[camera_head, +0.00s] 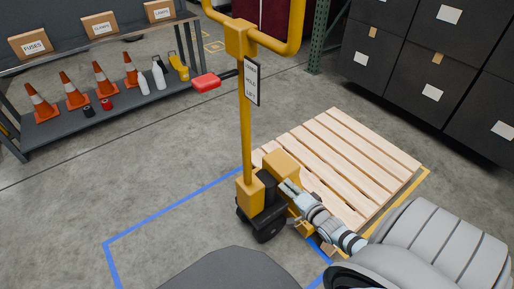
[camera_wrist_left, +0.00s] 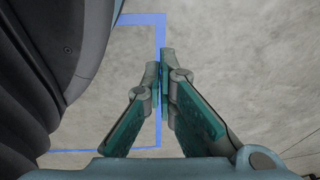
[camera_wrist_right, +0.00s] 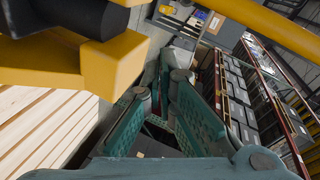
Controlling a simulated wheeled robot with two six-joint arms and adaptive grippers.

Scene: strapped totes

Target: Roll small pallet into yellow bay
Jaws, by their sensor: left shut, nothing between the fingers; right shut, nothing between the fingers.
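The small wooden pallet (camera_head: 345,160) lies flat behind the yellow pallet jack (camera_head: 245,120), which stands upright with its handle raised. In the right wrist view, the pallet's slats (camera_wrist_right: 40,125) show at left. A yellow edge (camera_head: 412,188) runs along the pallet's right side; I cannot tell whether it is floor tape or part of the jack. My right gripper (camera_head: 288,188) is shut and empty beside the jack's base; its fingers also show in the right wrist view (camera_wrist_right: 170,62). My left gripper (camera_wrist_left: 163,62) is shut and empty above the floor, outside the head view.
Blue floor tape (camera_head: 170,205) outlines an area around the jack's front. A shelf (camera_head: 110,112) with cones, bottles and labelled boxes stands at left. Dark stacked totes (camera_head: 390,60) stand at right, next to a green post (camera_head: 320,40). The floor at left is clear.

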